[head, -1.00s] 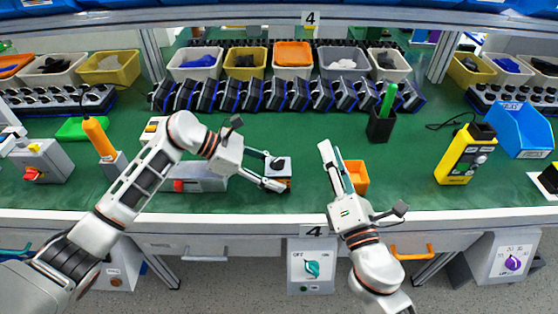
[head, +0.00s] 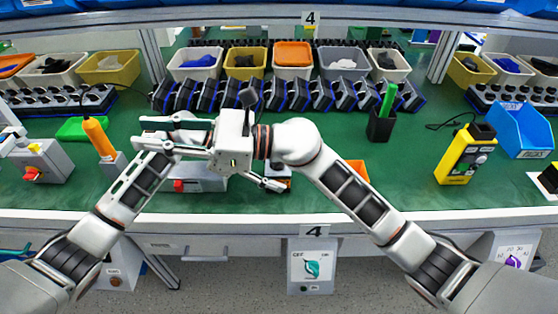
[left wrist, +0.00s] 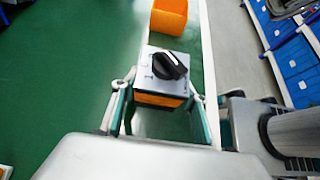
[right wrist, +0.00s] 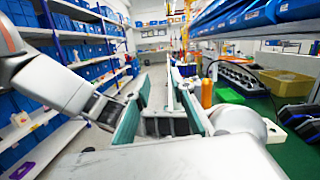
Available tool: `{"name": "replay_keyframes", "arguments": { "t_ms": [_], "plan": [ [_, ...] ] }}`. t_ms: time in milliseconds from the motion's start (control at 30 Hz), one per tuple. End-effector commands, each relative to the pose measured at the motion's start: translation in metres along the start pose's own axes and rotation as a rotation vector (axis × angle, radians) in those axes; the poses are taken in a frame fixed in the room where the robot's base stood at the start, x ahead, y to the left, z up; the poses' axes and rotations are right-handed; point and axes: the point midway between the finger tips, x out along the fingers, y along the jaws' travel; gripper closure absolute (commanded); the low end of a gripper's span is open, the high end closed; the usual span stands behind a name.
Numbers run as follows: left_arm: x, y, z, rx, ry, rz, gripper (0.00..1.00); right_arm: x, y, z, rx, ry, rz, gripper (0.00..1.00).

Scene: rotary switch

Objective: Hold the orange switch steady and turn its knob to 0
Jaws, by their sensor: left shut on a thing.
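The orange switch (left wrist: 158,99) has an orange body, a grey top plate and a black knob (left wrist: 169,66). It sits upright between the fingers of my left gripper (left wrist: 161,88), which is shut on its sides. The knob lies slantwise on the plate; its marks are too small to read. In the head view, the switch (head: 283,171) and my left gripper (head: 268,184) are mostly hidden behind my right arm. My right gripper (head: 158,136) is raised left of the switch, pointing left. Its fingers are apart and empty in the right wrist view (right wrist: 163,110).
An orange bin (head: 355,168) stands right of the switch, partly behind my right arm. A grey box with a red knob (head: 180,185) lies left of it. A black holder (head: 381,125) and a yellow device (head: 464,155) stand further right. My arms cross closely above the green table (head: 330,120).

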Motion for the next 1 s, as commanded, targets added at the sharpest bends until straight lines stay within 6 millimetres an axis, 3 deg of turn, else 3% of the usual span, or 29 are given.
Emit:
{"name": "replay_keyframes", "arguments": {
  "t_ms": [100, 267, 567, 667, 800, 1000],
  "plan": [
    [0.001, -0.001, -0.002, -0.002, 0.002, -0.001, 0.78, 0.01, 0.007, -0.01, -0.083, 0.126, 0.117, 0.76],
    [0.001, -0.001, -0.002, -0.002, 0.002, -0.001, 0.78, 0.009, 0.008, -0.027, -0.176, 0.304, 0.253, 0.76],
    [0.001, -0.001, -0.002, -0.002, 0.002, -0.001, 0.78, -0.028, -0.017, -0.046, -0.311, 0.669, 0.441, 0.76],
    [0.001, -0.001, -0.002, -0.002, 0.002, -0.001, 0.78, -0.053, -0.027, -0.056, -0.366, 0.828, 0.508, 0.76],
    [0.001, -0.001, -0.002, -0.002, 0.002, -0.001, 0.78, -0.104, -0.047, -0.069, -0.441, 1.088, 0.604, 0.76],
    [0.001, -0.001, -0.002, -0.002, 0.002, -0.001, 0.78, -0.173, -0.079, -0.058, -0.476, 1.394, 0.674, 0.76]
  ]
}}
